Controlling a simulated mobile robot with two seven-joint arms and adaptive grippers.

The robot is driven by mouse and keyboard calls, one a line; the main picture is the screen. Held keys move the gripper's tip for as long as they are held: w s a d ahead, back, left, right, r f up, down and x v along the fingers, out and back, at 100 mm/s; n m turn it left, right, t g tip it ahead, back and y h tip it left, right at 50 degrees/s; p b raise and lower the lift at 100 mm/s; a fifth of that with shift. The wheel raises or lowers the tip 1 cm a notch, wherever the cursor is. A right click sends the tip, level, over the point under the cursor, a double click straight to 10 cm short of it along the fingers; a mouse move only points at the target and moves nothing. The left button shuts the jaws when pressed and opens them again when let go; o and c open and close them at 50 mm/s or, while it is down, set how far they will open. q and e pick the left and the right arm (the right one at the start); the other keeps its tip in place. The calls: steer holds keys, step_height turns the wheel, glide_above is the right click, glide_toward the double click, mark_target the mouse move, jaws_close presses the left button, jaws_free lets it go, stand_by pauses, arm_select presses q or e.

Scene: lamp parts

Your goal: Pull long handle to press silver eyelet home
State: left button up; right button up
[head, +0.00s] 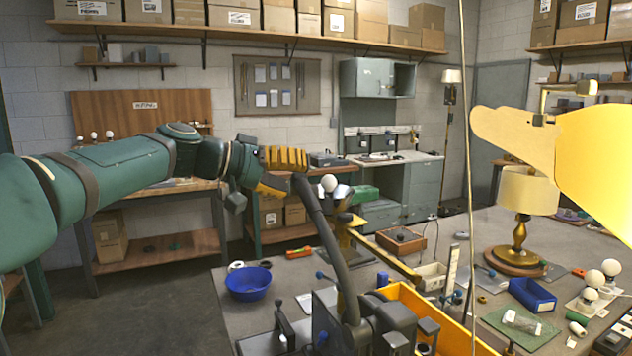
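The long handle (328,235) is a dark grey, slightly curved lever. It rises from the dark press (362,328) at the front of the bench and leans up to the left. My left gripper (291,175), with ridged yellow fingers, is at the handle's upper end. One finger is above the tip and one is below left. I cannot tell whether they are closed on it. A large bright yellow shape at the right edge may be my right gripper (535,140), close to the camera; its opening does not show. I cannot make out the silver eyelet.
A yellow-orange bin (405,294) stands right behind the press. A blue bowl (249,284) is to its left. A brass lamp (519,220), a blue tray (532,295) and several white bulbs (610,267) are on the right. A thin upright cord (468,130) crosses the view.

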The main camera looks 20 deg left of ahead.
arm_select(q)
steer(key=shift+v, duration=2.35)
